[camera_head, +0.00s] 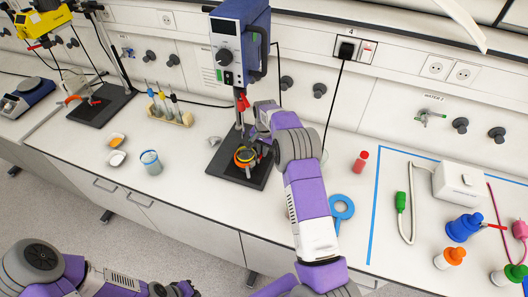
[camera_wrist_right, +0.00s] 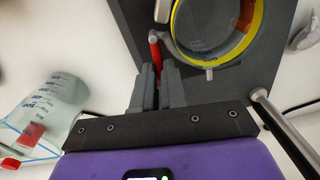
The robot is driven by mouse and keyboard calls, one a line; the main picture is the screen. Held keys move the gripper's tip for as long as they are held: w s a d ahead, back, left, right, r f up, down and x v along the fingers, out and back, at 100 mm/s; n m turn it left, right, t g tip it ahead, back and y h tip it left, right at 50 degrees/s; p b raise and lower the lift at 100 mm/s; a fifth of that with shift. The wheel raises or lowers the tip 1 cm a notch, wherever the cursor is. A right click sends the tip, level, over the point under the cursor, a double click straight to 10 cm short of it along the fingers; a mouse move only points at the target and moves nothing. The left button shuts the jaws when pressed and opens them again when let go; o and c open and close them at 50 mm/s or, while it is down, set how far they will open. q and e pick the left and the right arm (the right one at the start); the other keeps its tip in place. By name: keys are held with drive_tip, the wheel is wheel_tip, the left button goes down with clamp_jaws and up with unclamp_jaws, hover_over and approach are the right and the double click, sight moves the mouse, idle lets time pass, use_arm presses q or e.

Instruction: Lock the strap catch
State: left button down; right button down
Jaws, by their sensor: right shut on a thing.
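A round vessel with a yellow rim band (camera_head: 246,157) stands on the dark base plate of the central blue stirrer (camera_head: 240,45). It also shows in the right wrist view, with its yellow band (camera_wrist_right: 258,22) near the top. My right gripper (camera_head: 258,140) is beside the vessel. In the right wrist view the gripper (camera_wrist_right: 160,82) is shut on a slim red lever (camera_wrist_right: 155,48), which looks like part of the strap catch. The catch's exact position is hidden by the fingers. My left arm shows at the bottom left; its gripper is out of the picture.
A red-capped vial (camera_head: 360,162) and blue ring (camera_head: 341,207) lie to the right.

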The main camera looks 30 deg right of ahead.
drive_tip(key=c, duration=1.2)
unclamp_jaws()
drive_tip(key=shift+r, duration=0.1)
